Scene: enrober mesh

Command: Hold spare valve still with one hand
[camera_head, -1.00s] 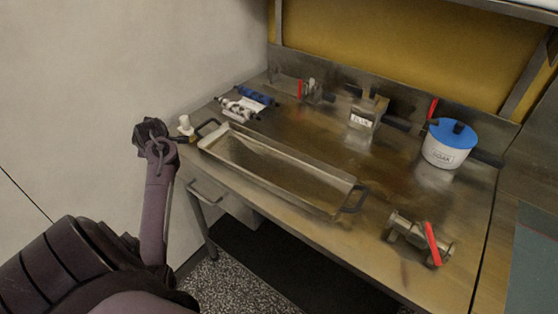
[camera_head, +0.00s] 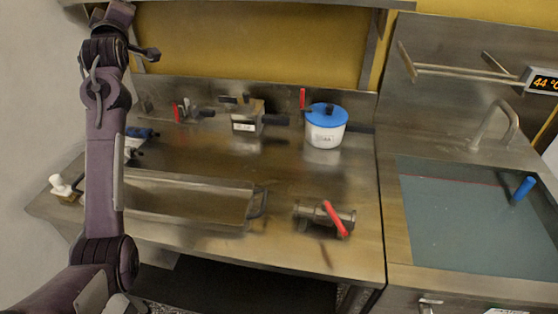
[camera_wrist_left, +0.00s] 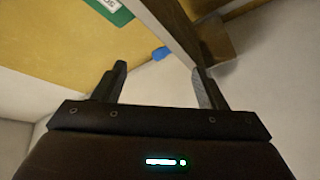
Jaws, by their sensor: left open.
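The spare valve (camera_head: 312,215), a metal body with a red lever, lies on the steel bench (camera_head: 290,180) near its front right in the head view. Nothing touches it but the bench. My left arm rises along the left of the head view, its wrist up near the top edge, far from the valve. In the left wrist view my left gripper (camera_wrist_left: 160,82) is open with nothing between its fingers; the valve does not show there. My right gripper is in neither view.
A long steel tray (camera_head: 190,200) sits left of the valve, partly behind my arm. A blue-lidded white pot (camera_head: 325,135) and a labelled metal box (camera_head: 246,124) stand behind. Red-handled fittings (camera_head: 180,113) are at the back.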

